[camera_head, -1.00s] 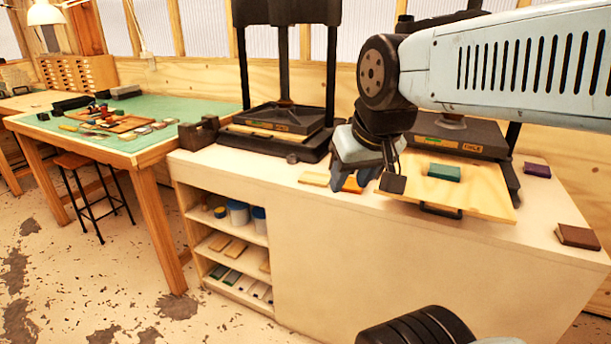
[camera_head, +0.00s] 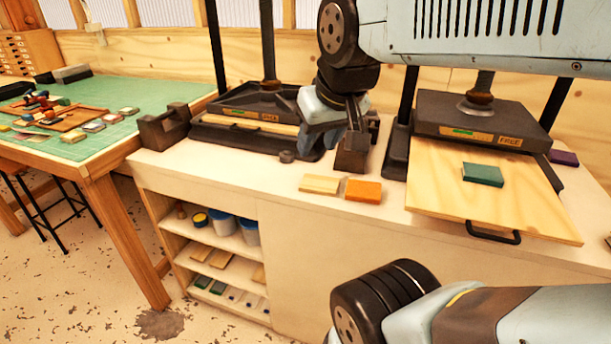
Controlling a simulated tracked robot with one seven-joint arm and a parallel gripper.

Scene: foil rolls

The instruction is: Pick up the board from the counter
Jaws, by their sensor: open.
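A small pale wooden board (camera_head: 320,184) lies flat on the counter (camera_head: 240,172), just left of an orange block (camera_head: 363,190). A larger pale wooden board (camera_head: 450,190) with a black handle lies at the right press, with a green block (camera_head: 483,174) on it. My gripper (camera_head: 322,138) hangs open and empty, pointing down. In the picture it is above and behind the small board and apart from it.
The left press (camera_head: 255,135) and right press (camera_head: 480,128) stand along the counter's back. A purple block (camera_head: 564,158) lies far right. The counter's front left is clear.

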